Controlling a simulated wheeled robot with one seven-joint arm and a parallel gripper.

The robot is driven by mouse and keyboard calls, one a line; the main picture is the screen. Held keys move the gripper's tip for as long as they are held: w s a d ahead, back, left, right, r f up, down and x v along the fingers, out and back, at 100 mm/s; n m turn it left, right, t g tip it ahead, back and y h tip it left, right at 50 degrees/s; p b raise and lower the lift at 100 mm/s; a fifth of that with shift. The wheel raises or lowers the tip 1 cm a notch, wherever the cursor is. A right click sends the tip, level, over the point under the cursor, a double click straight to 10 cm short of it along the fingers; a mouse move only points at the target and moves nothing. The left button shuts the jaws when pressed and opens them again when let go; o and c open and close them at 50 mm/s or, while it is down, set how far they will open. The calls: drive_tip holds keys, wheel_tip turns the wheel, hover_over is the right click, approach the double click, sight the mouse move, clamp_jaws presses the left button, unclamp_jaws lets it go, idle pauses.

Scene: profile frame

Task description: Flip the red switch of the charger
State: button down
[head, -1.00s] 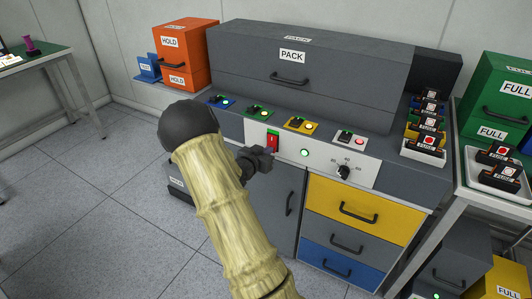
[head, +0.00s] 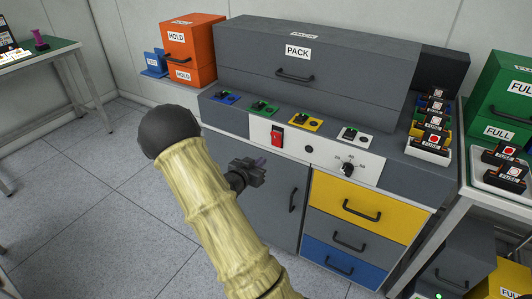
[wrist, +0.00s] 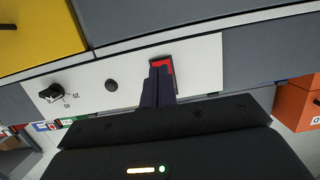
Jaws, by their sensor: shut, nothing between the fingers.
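The charger is a grey unit with a white front panel (head: 323,158). Its red switch (head: 277,137) sits at the panel's left end in a dark frame. My gripper (head: 262,163) is shut and empty, below and slightly left of the switch in the head view, with a visible gap. In the wrist view, the shut fingertips (wrist: 159,70) overlap part of the red switch (wrist: 166,64); contact cannot be told there.
A black dial (head: 347,169) is on the panel's right. The PACK box (head: 310,75) stands behind the slots. Yellow (head: 365,196), grey and blue drawers are below. Several FUSE blocks stand at right. Open floor lies to the left.

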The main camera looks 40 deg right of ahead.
drive_tip(key=s+a+f, duration=0.2)
drive_tip(key=a, duration=0.4)
drive_tip(key=shift+s+a+p, duration=0.2)
drive_tip(key=shift+s+p, duration=0.05)
drive_tip(key=shift+p, duration=0.05)
drive_tip(key=shift+r, duration=0.1)
